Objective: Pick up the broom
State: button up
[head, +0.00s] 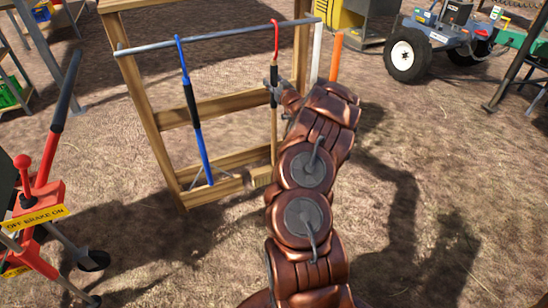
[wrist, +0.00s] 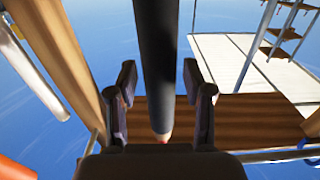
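The broom (head: 274,133) hangs upright from the rack's grey bar by a red hook-shaped top. It has a black grip, a wooden shaft and a pale brush head low down. My gripper (head: 279,86) is at the black grip in the head view, partly hidden by my arm. In the wrist view, the black grip (wrist: 156,50) runs between the two fingers of my gripper (wrist: 159,80). The fingers are apart, with a visible gap on each side of the grip.
A blue-handled tool (head: 196,125) hangs left of the broom on the wooden rack (head: 143,95). An orange post (head: 336,56) stands right of the rack. A red stand (head: 40,205) is at the left. A wheeled cart (head: 437,38) is at the back right. Open ground lies at the right.

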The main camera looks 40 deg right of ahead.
grip_shut()
dwell(0.7)
